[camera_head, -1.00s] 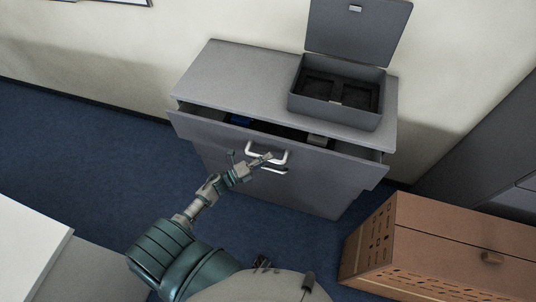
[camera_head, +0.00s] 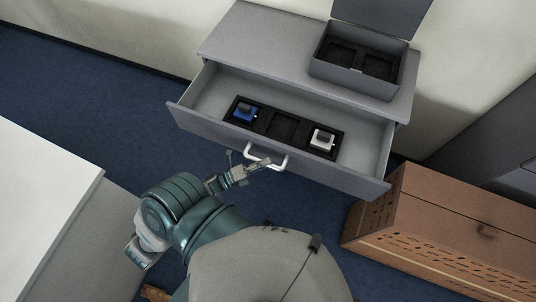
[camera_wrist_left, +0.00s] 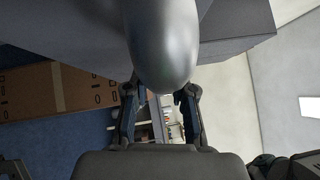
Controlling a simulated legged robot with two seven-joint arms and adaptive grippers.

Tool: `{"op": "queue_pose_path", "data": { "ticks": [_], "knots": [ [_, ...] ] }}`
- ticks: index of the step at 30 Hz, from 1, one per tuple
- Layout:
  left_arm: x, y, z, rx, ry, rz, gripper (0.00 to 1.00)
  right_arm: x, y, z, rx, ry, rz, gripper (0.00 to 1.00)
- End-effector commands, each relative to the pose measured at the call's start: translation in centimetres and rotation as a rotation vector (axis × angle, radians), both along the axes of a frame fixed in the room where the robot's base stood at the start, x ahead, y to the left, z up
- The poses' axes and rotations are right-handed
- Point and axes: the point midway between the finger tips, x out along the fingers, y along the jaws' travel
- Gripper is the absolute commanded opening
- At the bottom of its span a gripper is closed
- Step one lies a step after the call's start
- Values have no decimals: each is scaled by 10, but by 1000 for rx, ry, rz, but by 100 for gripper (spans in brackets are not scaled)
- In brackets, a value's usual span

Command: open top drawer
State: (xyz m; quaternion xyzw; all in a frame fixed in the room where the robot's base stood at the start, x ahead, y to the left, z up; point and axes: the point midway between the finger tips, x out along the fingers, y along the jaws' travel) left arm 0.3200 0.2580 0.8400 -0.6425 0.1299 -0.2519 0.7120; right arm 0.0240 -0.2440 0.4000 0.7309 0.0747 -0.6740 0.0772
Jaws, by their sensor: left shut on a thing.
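The top drawer (camera_head: 190,121) of the grey cabinet (camera_head: 262,42) is pulled well out and its inside shows. A light metal handle (camera_head: 283,163) is on its front. My left gripper (camera_head: 262,163) is at the left part of the handle and shut on it. In the left wrist view the handle (camera_wrist_left: 163,50) fills the upper middle, large and close, between the two fingers of my left gripper (camera_wrist_left: 160,92). My right gripper is not in view.
Inside the drawer a black tray (camera_head: 284,128) holds a blue item (camera_head: 244,113) and a white item (camera_head: 322,138). An open grey box (camera_head: 365,70) stands on the cabinet. A brown crate (camera_head: 440,235) is at the right and a white table (camera_head: 40,200) at the left.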

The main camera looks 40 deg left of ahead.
Motion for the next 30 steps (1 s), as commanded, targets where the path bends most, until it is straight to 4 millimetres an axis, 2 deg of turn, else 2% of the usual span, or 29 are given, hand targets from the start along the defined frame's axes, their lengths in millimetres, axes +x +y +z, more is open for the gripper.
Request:
{"op": "queue_pose_path", "data": {
  "ticks": [13,14,16,26,30],
  "knots": [
    [-5,-1,-5,2,10,2,0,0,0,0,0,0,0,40],
    [-5,-1,-5,3,11,2,32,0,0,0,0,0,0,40],
    [-5,-1,-4,2,10,2,50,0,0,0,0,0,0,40],
    [-5,0,-2,0,4,0,50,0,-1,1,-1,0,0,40],
    [-17,8,-5,1,6,2,50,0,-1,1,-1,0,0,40]
  ]
}}
